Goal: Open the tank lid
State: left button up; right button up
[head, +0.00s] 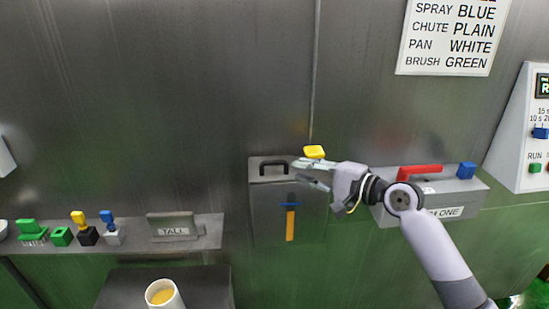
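The tank (265,215) is a grey metal box against the wall, with an orange level strip and a blue mark on its front. Its lid (258,179) lies flat on top and looks closed. A black arched handle (273,162) stands on the lid's left part. My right gripper (296,171) reaches in from the right, over the lid's right part. Its two fingers are apart with nothing seen between them, and the tips are just right of the handle, seemingly not touching it. The fingers hide some of the lid. My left gripper is out of view.
A yellow block-like part (314,152) shows just behind my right fingers. Right stands a grey box (455,198) with a red handle (419,172) and blue knob (466,170).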

aim_at(277, 164)
jog(key=p+x, duration=0.2)
jog(key=x, duration=0.7)
jog(key=shift+w+a+f, duration=0.1)
jog(key=shift+w+a, duration=0.1)
jog(key=shift+w, duration=0.05)
jog(key=shift+c, duration=0.2)
grip_shut()
